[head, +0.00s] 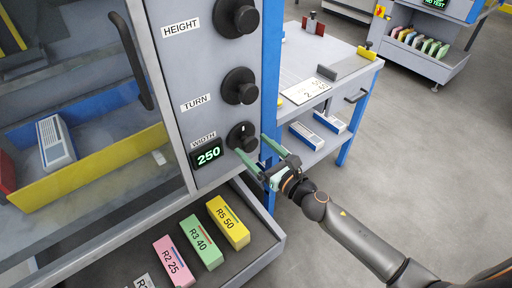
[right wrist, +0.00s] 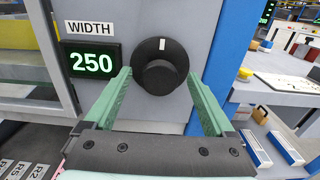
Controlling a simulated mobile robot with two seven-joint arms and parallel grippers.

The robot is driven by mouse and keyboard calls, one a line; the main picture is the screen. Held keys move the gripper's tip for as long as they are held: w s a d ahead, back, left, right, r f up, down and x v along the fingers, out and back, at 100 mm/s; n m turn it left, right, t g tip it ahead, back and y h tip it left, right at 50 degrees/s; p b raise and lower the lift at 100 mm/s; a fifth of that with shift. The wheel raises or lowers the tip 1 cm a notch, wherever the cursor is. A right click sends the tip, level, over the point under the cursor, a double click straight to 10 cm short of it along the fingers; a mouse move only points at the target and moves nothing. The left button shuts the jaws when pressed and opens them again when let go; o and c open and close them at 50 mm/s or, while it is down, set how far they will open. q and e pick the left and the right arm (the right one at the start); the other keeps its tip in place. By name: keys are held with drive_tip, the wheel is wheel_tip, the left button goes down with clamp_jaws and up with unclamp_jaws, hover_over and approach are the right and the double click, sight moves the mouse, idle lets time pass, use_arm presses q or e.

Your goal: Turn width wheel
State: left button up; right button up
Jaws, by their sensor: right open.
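The width wheel (head: 242,136) is a black round knob on the grey machine panel, the lowest of three knobs, beside the WIDTH label (head: 203,140). The green display (head: 208,156) left of it reads 250. In the right wrist view the wheel (right wrist: 160,66) shows a white mark at its top. My right gripper (head: 254,152) is in front of the wheel with its green fingers open. In the right wrist view its fingertips (right wrist: 162,78) stand left and right of the wheel's lower part, with gaps visible, and hold nothing. Whether they reach the wheel's depth I cannot tell. My left gripper is not in view.
The TURN knob (head: 239,86) and HEIGHT knob (head: 236,18) are above. A drawer (head: 270,247) below holds pink, green and yellow blocks. A blue post (head: 270,75) and side table (head: 350,75) stand to the right. A glass door with black handle (head: 131,60) is left.

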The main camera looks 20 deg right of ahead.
drive_tip(key=c, duration=1.4)
drive_tip(key=shift+o, duration=0.2)
